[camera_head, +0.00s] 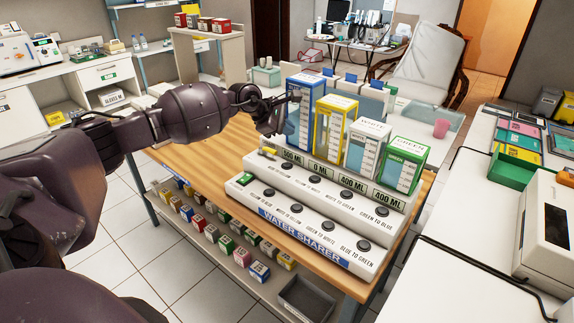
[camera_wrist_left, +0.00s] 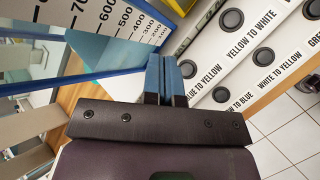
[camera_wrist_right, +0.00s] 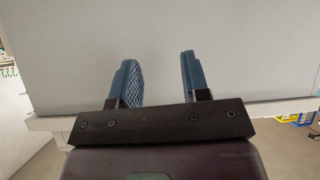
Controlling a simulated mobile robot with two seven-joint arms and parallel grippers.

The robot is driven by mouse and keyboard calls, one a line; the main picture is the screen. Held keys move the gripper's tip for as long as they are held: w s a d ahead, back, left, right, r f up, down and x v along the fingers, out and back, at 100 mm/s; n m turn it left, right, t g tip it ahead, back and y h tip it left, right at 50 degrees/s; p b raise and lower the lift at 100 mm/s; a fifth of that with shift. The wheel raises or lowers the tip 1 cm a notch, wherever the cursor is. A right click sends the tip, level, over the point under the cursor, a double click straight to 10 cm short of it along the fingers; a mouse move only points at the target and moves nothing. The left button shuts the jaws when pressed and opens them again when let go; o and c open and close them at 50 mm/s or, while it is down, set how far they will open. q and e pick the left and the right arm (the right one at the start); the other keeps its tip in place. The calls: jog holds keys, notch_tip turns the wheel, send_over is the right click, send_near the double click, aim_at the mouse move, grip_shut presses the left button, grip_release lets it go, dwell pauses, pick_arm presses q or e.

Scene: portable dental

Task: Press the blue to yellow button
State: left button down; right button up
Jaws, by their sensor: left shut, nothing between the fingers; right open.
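The white water sharer (camera_head: 318,214) stands on a wooden-topped table, with two rows of dark round buttons. Blue (camera_head: 291,122), yellow (camera_head: 331,128), white (camera_head: 364,146) and green (camera_head: 402,163) tanks stand behind them, with displays reading 500, 0, 400 and 400 ML. The blue to yellow button (camera_wrist_left: 188,68) shows in the left wrist view, just right of the fingers, its label partly covered. My left gripper (camera_wrist_left: 163,78) is shut and empty; in the head view (camera_head: 270,126) it is beside the blue tank, above the device's left end. My right gripper (camera_wrist_right: 157,78) is open and empty, outside the head view.
A pale flat surface (camera_wrist_right: 220,35) fills most of the right wrist view. Small coloured boxes (camera_head: 225,244) sit on the shelf under the table. A white counter (camera_head: 470,235) with a machine stands at the right. Tiled floor is open at lower left.

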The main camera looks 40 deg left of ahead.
pick_arm(q)
jog(key=f, duration=0.1)
jog(key=b, duration=0.3)
send_near(297, 160)
jog(key=x, duration=0.5)
jog(key=shift+f, duration=0.1)
pick_arm(e)
jog(key=shift+w+a+f, duration=0.1)
jog(key=shift+w+f, duration=0.45)
jog(key=shift+f, duration=0.2)
jog(key=shift+f, duration=0.15)
jog(key=shift+s+f, duration=0.25)
jog(key=shift+s, duration=0.25)
jog(key=shift+w+r, duration=0.3)
jog(key=shift+w, duration=0.2)
